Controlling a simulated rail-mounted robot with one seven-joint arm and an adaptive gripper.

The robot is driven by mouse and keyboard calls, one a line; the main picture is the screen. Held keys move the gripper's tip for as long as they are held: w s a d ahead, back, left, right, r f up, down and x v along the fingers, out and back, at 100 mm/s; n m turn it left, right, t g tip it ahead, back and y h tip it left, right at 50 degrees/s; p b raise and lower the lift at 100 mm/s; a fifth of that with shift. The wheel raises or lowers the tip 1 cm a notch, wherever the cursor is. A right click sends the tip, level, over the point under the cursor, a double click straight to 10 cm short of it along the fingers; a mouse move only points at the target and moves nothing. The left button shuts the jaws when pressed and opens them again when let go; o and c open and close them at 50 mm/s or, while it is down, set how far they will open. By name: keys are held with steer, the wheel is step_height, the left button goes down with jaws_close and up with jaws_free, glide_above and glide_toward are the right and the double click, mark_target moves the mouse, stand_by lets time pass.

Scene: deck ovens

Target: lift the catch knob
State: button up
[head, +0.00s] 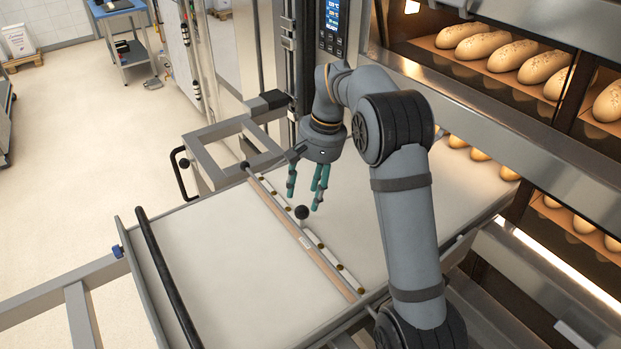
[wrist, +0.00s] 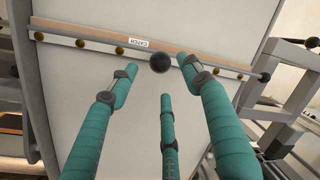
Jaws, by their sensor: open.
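The catch knob (head: 302,212) is a small black ball on a short stem. It stands on a rail (head: 325,261) with brass-coloured studs that crosses the pale loader belt. In the wrist view the knob (wrist: 160,63) is near the top middle, beside a white label (wrist: 137,43) reading CATCH. My gripper (head: 305,196) has green fingers and is open and empty. It hangs above the belt, close to the knob and a little behind it in the head view. In the wrist view the fingers (wrist: 158,85) spread around the knob's picture position, with no visible contact.
A black bar (head: 168,278) runs along the loader's left end, and a black handle (head: 181,172) sits on the frame behind. Deck ovens with loaves (head: 495,47) stand at the right. The belt (head: 230,270) is bare on both sides of the rail.

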mark_target(305, 208)
steer(key=shift+d+r, duration=0.2)
steer(key=shift+r, duration=0.95)
steer(key=shift+d+r, duration=0.2)
steer(key=shift+r, duration=0.9)
steer(key=f, duration=0.4)
steer(key=a+f, duration=0.1)
steer(key=f, duration=0.4)
steer(key=a+f+b, duration=0.1)
steer(key=f, duration=0.3)
steer(key=shift+a+f, duration=0.1)
steer(key=shift+f, duration=0.1)
steer(key=shift+r, duration=0.35)
steer(key=shift+f, duration=0.15)
